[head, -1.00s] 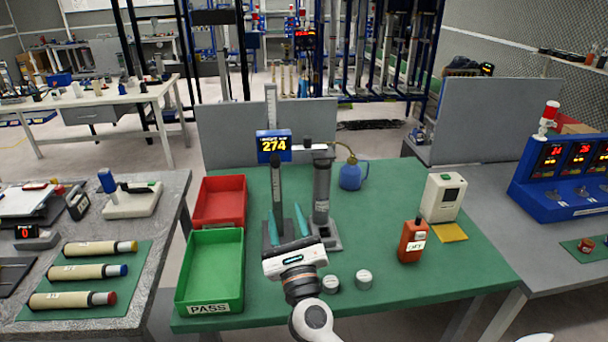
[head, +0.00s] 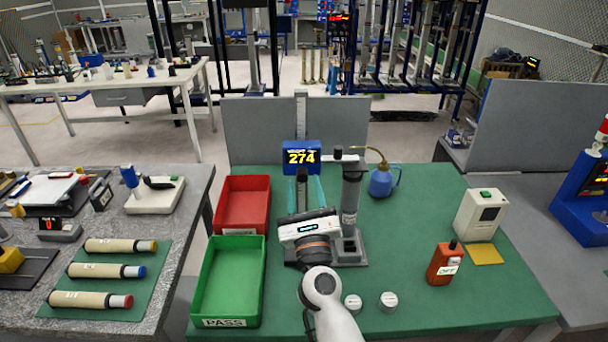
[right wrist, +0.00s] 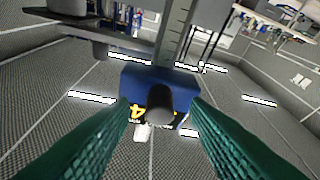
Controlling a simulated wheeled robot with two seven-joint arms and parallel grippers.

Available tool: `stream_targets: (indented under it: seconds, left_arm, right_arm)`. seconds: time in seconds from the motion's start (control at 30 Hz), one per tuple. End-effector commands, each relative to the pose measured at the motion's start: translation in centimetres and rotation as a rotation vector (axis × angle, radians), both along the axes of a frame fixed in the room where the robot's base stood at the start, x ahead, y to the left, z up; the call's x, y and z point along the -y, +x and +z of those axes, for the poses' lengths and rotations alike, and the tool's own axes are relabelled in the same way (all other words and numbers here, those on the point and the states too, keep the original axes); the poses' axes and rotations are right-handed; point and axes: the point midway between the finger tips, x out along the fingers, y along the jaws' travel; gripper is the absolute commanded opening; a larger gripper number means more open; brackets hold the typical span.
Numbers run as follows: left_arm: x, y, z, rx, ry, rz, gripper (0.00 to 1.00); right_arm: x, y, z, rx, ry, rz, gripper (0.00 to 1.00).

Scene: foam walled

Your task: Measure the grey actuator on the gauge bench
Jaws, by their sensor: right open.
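The gauge's blue display (head: 301,157) reads 274, in front of a tall scale. A dark grey upright cylinder (head: 302,183) stands just below the display; it may be the grey actuator. A thicker grey cylinder (head: 350,195) stands to its right on a grey base; I cannot tell which one is the actuator. My right gripper (head: 304,188) is open, its teal fingers reaching toward the display. In the right wrist view a dark round end (right wrist: 159,103) shows between the fingers, with gaps on both sides. My left gripper is not in view.
A red tray (head: 242,178) and a green PASS tray (head: 202,280) stand left on the green bench. To the right are a blue oil can (head: 382,180), an orange device (head: 443,265) and a cream box (head: 481,213). Two small round weights (head: 388,301) lie near my arm.

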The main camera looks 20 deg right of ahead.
Motion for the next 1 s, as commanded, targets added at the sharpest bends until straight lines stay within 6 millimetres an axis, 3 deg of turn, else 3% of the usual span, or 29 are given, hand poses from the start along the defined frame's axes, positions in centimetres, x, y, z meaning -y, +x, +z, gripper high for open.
stream_targets:
  seconds: [0.07, 0.17, 0.5, 0.73, 1.0]
  left_arm:
    - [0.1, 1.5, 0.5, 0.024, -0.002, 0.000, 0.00]
    - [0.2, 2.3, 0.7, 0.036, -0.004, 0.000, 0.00]
    - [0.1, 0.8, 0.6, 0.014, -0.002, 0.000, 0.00]
    - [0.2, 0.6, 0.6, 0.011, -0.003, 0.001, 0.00]
    - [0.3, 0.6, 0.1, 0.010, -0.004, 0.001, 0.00]
  right_arm:
    - [0.1, 0.9, 0.5, 0.000, -0.001, 0.001, 0.43]
    - [0.2, 1.5, 0.7, 0.000, -0.001, 0.001, 0.43]
    - [0.3, 1.8, 0.7, 0.000, -0.001, 0.001, 0.43]
    - [0.3, 1.8, 0.7, 0.000, -0.001, 0.001, 0.05]
    - [0.3, 1.8, 0.1, -0.001, 0.000, 0.000, 0.05]
